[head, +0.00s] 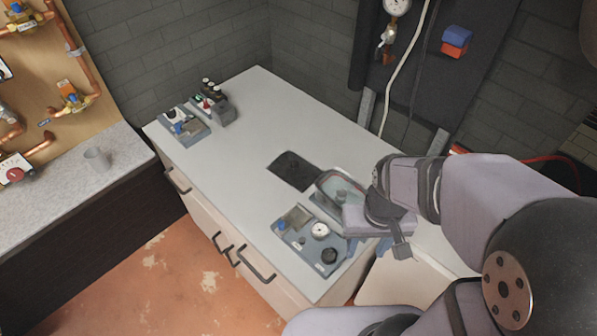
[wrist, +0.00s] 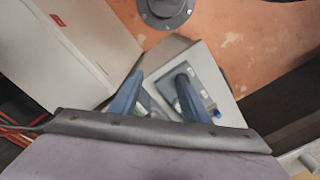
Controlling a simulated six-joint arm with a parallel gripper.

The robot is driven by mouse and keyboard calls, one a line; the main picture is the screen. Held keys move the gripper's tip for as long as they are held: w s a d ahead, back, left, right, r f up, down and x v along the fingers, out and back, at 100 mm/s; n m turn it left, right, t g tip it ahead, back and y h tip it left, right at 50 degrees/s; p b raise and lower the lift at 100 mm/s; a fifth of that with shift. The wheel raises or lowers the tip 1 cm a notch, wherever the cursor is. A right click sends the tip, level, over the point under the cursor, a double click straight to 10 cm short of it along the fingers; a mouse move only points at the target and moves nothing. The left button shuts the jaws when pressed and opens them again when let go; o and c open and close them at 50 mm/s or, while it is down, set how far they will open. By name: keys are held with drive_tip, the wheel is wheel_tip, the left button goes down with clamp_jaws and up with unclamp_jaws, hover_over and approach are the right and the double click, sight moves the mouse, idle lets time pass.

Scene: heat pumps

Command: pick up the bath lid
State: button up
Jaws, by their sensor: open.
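A rectangular bath (head: 326,203) with a pale, see-through top stands on the grey bench. That top, with a small knob-like shape in its middle, looks like the bath lid (head: 340,188); its right part is hidden by my gripper. My gripper (head: 368,245) is just right of the bath, over the bench's right end, with its blue fingers pointing down. In the wrist view my gripper (wrist: 157,90) has its two blue fingers apart and nothing is held between them. I cannot pick out the lid clearly in the wrist view.
A grey tray (head: 306,247) with a gauge and a black knob sits by the bench's front edge, close to my gripper. A dark flat mat (head: 294,170) lies behind the bath. Another tray (head: 184,128) with small parts is at the far left.

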drive_tip(key=w+a+f+t+b, duration=0.1)
drive_tip(key=w+a+b, duration=0.1)
drive_tip(key=w, duration=0.6)
drive_tip(key=w+a+f+t+b, duration=0.1)
drive_tip(key=w+a+f+b, duration=0.15)
drive_tip(key=w, duration=0.55)
drive_tip(key=t+b, duration=0.3)
drive_tip(key=b, duration=0.1)
approach(294, 163)
drive_tip(key=shift+n, duration=0.4)
drive_tip(key=shift+p+x, duration=1.7)
drive_tip(key=shift+x, duration=2.4)
drive_tip(key=shift+d, duration=0.15)
drive_tip(key=shift+r, duration=0.1)
clamp_jaws()
